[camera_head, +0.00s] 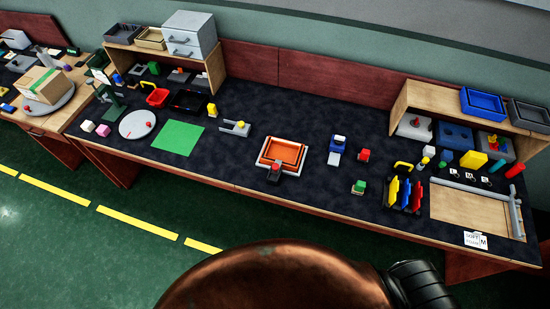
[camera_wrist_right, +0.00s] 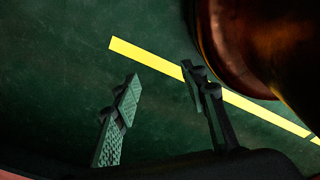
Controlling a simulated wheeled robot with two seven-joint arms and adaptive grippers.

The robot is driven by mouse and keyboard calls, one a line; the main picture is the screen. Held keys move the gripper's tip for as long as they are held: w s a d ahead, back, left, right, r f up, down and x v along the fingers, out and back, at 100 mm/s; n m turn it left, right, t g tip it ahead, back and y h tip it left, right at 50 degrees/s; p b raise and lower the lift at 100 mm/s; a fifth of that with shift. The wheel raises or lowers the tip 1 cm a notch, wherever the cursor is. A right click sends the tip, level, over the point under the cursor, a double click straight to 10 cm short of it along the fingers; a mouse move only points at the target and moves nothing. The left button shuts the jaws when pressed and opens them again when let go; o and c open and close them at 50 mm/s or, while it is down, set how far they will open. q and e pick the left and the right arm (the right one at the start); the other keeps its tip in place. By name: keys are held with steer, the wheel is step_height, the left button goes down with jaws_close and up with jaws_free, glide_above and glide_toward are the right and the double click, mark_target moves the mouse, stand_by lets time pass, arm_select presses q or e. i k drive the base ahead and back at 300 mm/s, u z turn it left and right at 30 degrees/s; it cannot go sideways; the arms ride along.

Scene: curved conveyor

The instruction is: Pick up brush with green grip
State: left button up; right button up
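I cannot make out the brush with green grip for sure. My left gripper is in neither view.
The long dark table (camera_head: 310,199) holds a green mat (camera_head: 178,137), an orange tray (camera_head: 284,150), a rack of coloured pieces (camera_head: 403,193) and a wooden board (camera_head: 465,210). Wooden shelves stand at both back ends.

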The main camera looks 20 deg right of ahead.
mark_target(359, 189)
steer(key=z, duration=1.65)
